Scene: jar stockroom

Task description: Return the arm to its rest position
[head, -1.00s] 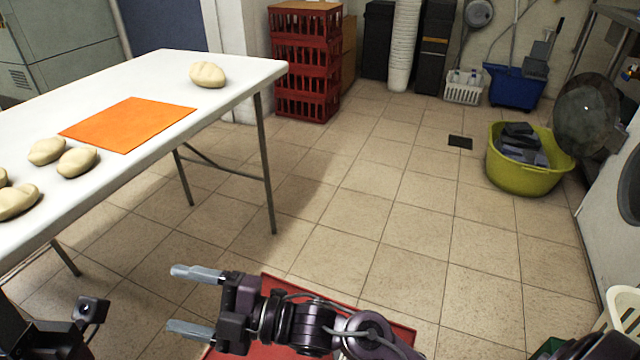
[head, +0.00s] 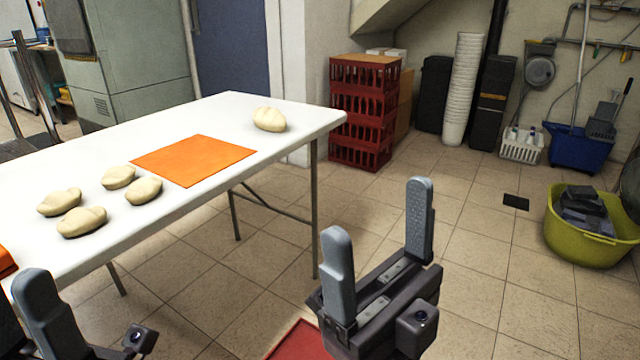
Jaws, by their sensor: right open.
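My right gripper (head: 376,212) is in the lower middle of the head view, to the right of the table's near right corner. Its two grey fingers point up and stand wide apart, with nothing between them. My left gripper (head: 38,290) is at the lower left, in front of the table's near edge. One grey finger of it shows clearly; the rest is cut off, so its opening cannot be seen. The white table (head: 222,110) carries an orange mat (head: 193,160), with one pale dough-like lump (head: 269,119) beyond it and several more (head: 81,221) on its near left side.
Red stacked crates (head: 362,112) stand behind the table. A yellow-green tub (head: 580,243) with dark items is on the floor at right, near a blue bucket (head: 577,150). A red surface (head: 300,342) shows below my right gripper.

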